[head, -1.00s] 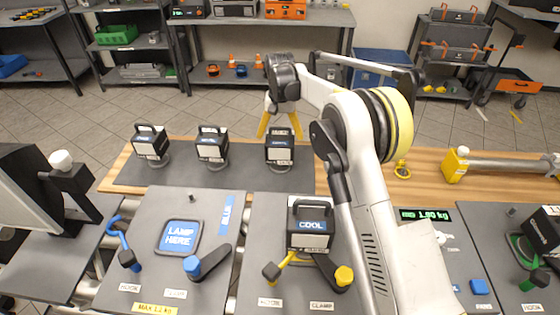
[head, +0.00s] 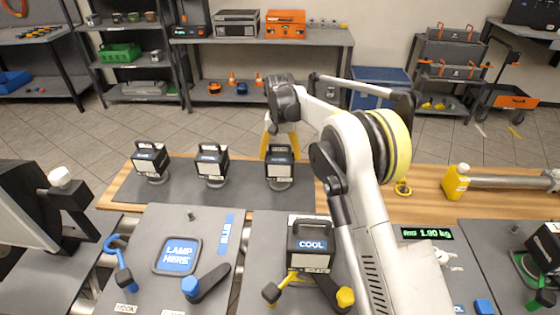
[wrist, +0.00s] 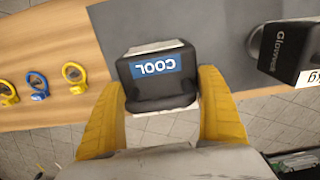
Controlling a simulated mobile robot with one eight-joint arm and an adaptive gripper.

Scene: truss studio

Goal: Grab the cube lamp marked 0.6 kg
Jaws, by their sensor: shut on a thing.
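Three black and white cube lamps with top handles stand in a row on a dark mat (head: 240,200): a left lamp (head: 150,160), a middle lamp (head: 212,163) and a right lamp (head: 281,172). My gripper (head: 281,150) is at the right lamp, its yellow fingers down behind and around its top. In the wrist view the fingers are shut on this lamp (wrist: 157,75), one on each side; its blue label reads COOL. The lamp still appears to be at mat level. Its weight mark is too small to read. Another lamp (wrist: 286,48) stands beside it in the wrist view.
A further COOL lamp (head: 311,244) sits on a grey station in front, near my arm. To its left is a LAMP HERE pad (head: 179,255) with clamps. Yellow and blue rings (wrist: 38,85) lie on the wood.

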